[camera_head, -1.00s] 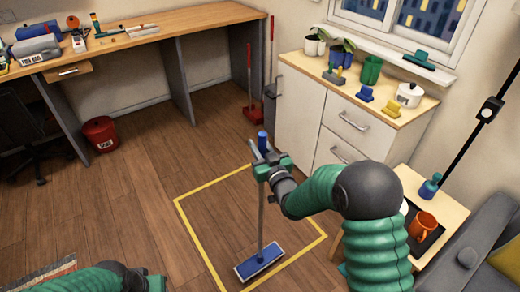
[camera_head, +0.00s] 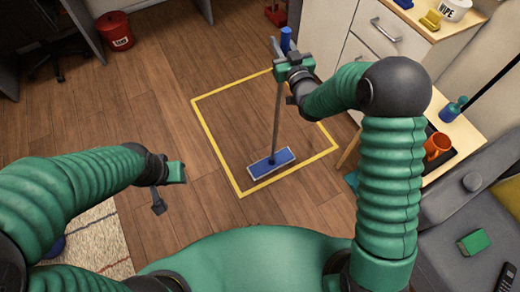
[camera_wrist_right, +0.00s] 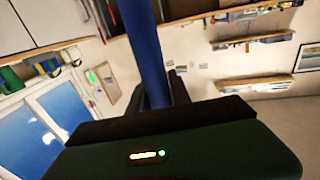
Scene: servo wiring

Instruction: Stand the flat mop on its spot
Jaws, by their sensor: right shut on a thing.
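The flat mop (camera_head: 278,113) stands nearly upright, its blue and white head (camera_head: 272,162) low inside the yellow floor outline (camera_head: 228,173), near its front edge. Whether the head touches the floor I cannot tell for sure. My right gripper (camera_head: 287,66) is shut on the mop's handle just below its blue top. In the right wrist view the blue handle (camera_wrist_right: 146,50) runs between the dark fingers. My left gripper (camera_head: 170,186) is at the left, outside the outline, with its jaws apart and nothing visible between them.
A red bin (camera_head: 116,31) stands at the back left. A white cabinet (camera_head: 352,50) stands behind on the right. A side table (camera_head: 470,125) holds an orange mug (camera_head: 437,146), beside a grey sofa (camera_head: 440,208). A light rug (camera_head: 95,243) lies at the front left.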

